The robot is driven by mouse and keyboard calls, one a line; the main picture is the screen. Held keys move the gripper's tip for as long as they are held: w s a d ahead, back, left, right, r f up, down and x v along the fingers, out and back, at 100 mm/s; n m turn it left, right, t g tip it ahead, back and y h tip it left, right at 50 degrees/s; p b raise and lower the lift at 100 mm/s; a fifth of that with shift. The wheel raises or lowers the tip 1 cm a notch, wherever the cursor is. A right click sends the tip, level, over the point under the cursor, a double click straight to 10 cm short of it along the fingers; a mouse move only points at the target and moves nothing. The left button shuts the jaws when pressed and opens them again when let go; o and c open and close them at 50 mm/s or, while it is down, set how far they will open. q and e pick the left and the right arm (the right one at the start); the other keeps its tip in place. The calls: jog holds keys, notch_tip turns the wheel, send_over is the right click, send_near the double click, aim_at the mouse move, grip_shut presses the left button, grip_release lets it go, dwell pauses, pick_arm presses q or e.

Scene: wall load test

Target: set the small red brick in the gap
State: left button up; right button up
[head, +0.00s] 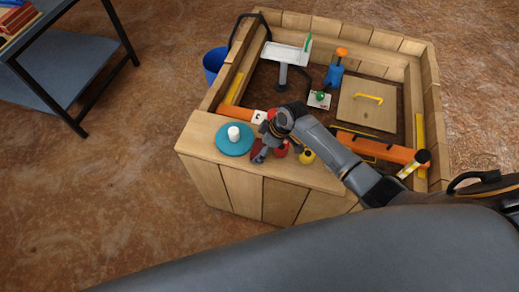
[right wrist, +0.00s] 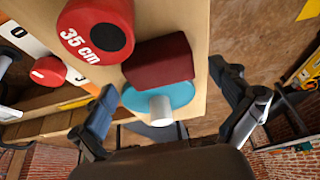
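The small red brick (right wrist: 160,62) is a dark red block lying on the wooden ledge, seen in the right wrist view. In the head view only a dark red bit of it (head: 256,147) shows beside my gripper. My right gripper (head: 277,152) is over the ledge with its fingers spread. In the right wrist view its fingers (right wrist: 166,82) stand apart on either side of the brick's near end, with nothing visible clamped between them. I cannot make out a clear gap in these views. My left gripper is not in view.
A teal disc (head: 223,148) with a white cylinder (head: 234,133) is on the ledge left of the brick. A red cylinder marked 35 cm (right wrist: 95,38) and a yellow item (head: 307,156) stand close by. An orange beam (head: 385,148) lies to the right. A blue bucket (head: 212,62) stands outside.

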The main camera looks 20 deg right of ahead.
jog(key=shift+r, duration=0.1)
jog(key=c, duration=1.4)
